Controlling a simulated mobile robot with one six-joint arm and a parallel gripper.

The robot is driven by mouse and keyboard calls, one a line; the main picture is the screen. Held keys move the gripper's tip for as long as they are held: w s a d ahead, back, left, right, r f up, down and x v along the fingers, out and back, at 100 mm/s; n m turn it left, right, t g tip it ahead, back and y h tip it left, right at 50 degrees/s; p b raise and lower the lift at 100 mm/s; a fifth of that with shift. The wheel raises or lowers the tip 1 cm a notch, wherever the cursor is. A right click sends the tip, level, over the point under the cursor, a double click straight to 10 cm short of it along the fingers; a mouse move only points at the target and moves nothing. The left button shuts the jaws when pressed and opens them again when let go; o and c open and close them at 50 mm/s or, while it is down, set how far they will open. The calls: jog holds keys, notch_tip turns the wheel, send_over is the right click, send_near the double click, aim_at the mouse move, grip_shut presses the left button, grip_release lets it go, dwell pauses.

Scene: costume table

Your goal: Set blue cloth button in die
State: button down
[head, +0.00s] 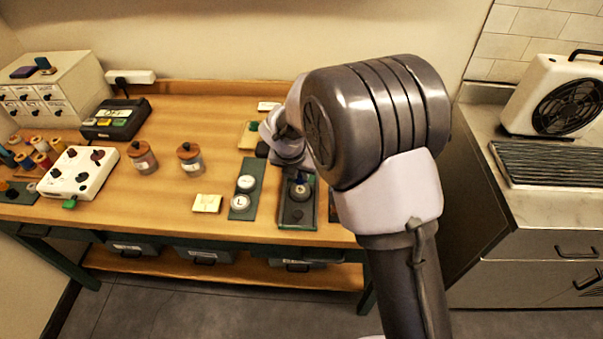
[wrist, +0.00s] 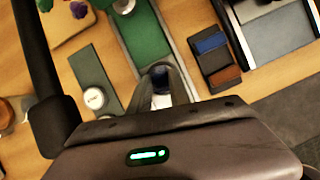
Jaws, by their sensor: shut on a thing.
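My gripper (wrist: 162,84) is shut on a small dark blue cloth button (wrist: 160,72), seen between the fingertips in the wrist view. The fingers hide part of it. In the head view, my gripper (head: 299,177) points down over a dark tray (head: 297,219) holding a round metal die (head: 300,192). The blue button appears close above this die; I cannot tell whether they touch. In the wrist view, the tray's green lining (wrist: 146,35) shows beyond the fingertips.
Left of the tray, a green mat (head: 245,213) bears two round pale-topped pieces, one marked L. A cream card (head: 207,203) lies farther left. In the wrist view, a dark holder (wrist: 202,15) with blue and brown pieces stands close right. The wood around the two jars (head: 142,157) is mostly clear.

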aim_at(299, 179)
notch_tip(299, 179, down, 4)
jog(key=b, duration=0.3)
jog(key=shift+r, duration=0.15)
jog(key=shift+r+p, duration=0.2)
jog(key=shift+p, duration=0.7)
dwell(0.4)
jog(key=shift+f+b, duration=0.3)
jog(key=shift+f, duration=0.35)
jog(key=c, duration=1.5)
grip_release()
jog(key=p+v, duration=0.9)
jog(key=v, duration=0.2)
